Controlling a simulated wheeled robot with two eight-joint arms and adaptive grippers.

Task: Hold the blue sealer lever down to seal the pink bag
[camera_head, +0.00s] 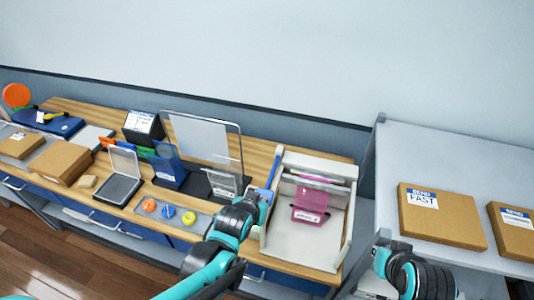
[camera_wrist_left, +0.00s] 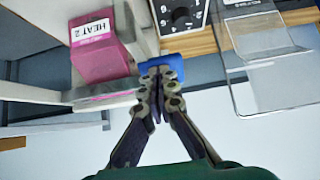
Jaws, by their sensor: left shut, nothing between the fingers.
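The pink bag (camera_head: 310,205) with a white label lies in the white sealer tray (camera_head: 305,249). In the left wrist view the pink bag (camera_wrist_left: 97,57) is at upper left, its label reading HEAT 2, and a pink edge shows by the sealer bar. The blue sealer lever (camera_head: 273,170) runs along the sealer's left side; its blue end (camera_wrist_left: 190,46) shows in the left wrist view. My left gripper (camera_head: 264,194) is shut and empty at the lever's near end; its fingertips (camera_wrist_left: 158,72) overlap the blue end, and contact is unclear. My right gripper's fingers are not visible.
A clear stand (camera_head: 208,137) and a blue holder (camera_head: 167,165) stand left of the sealer. A grey strip with coloured knobs (camera_head: 168,212) lies in front. Cardboard boxes (camera_head: 440,215) rest on the grey table at right.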

